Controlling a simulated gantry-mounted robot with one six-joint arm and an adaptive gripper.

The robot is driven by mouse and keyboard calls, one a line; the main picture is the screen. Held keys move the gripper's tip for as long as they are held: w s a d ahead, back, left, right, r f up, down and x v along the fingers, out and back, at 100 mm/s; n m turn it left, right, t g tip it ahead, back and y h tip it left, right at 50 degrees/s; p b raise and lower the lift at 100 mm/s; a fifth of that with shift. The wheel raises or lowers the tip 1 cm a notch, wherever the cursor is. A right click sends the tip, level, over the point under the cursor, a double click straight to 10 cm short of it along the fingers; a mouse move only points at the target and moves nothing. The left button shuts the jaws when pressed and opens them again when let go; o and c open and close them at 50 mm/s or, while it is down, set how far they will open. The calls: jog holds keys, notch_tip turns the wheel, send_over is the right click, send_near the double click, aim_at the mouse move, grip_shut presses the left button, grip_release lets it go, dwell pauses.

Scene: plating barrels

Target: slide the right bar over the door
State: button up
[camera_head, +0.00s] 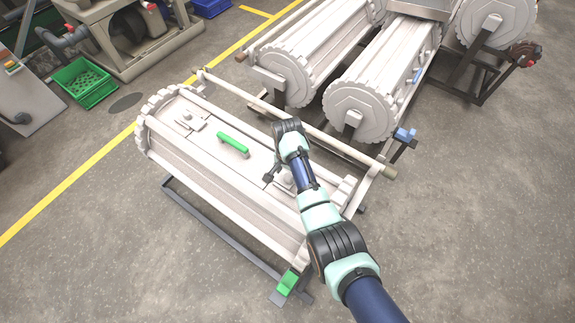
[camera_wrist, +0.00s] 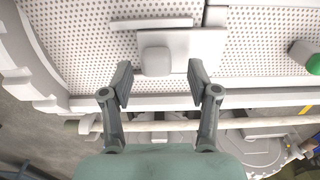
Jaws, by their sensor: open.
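The white plating barrel lies on its stand, and its door (camera_head: 214,151) carries a green handle (camera_head: 233,144). The handle shows at the right edge of the wrist view (camera_wrist: 312,62). The right bar (camera_wrist: 190,45) is a pale plate with a block-like knob (camera_wrist: 156,62). Its door-side end lies near the seam beside the door's perforated panel (camera_wrist: 265,50); exact overlap is unclear. My gripper (camera_wrist: 162,80) is open, its fingers apart on either side of the knob, with no clear contact. In the head view my gripper (camera_head: 274,178) partly hides the right bar (camera_head: 287,184).
The left bar (camera_head: 190,122) lies at the door's other end. A long rail (camera_head: 300,126) runs along the barrel's far side. More barrels (camera_head: 362,100) stand behind it. A green crate (camera_head: 85,82) stands on the floor at left. Floor in front is clear.

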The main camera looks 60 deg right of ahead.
notch_tip(320, 180, up, 10)
jog(key=shift+f, duration=0.1)
dwell(0.5)
jog(key=w+a+r+n+t+h+p, duration=0.1)
jog(key=w+a+r+n+t+p, duration=0.1)
jog(key=w+a+r+n+p, duration=0.3)
jog(key=w+a+r+n+t, duration=0.1)
jog(key=a+r+t, duration=0.15)
jog(key=a, duration=0.55)
jog(key=w+a+r+n+t+h+p, duration=0.1)
jog(key=w+a+r+n+t+p, duration=0.1)
jog(key=a+r+n+p, duration=0.25)
jog(key=s+a+r+n+t+y+p, duration=0.1)
jog(key=s+a+r+n+t+p, duration=0.2)
jog(key=a+r, duration=0.7)
jog(key=s+a+r+n+t+y+p, duration=0.1)
jog(key=s+a+r+n+t+p, duration=0.25)
jog(key=a+r, duration=0.65)
notch_tip(320, 180, up, 36)
jog(key=n+p, duration=0.2)
jog(key=p, duration=3.2)
notch_tip(320, 180, down, 57)
jog(key=b, duration=5.7)
jog(key=shift+s+d+f, duration=0.15)
jog(key=shift+d+f, duration=0.05)
jog(key=shift+d, duration=0.1)
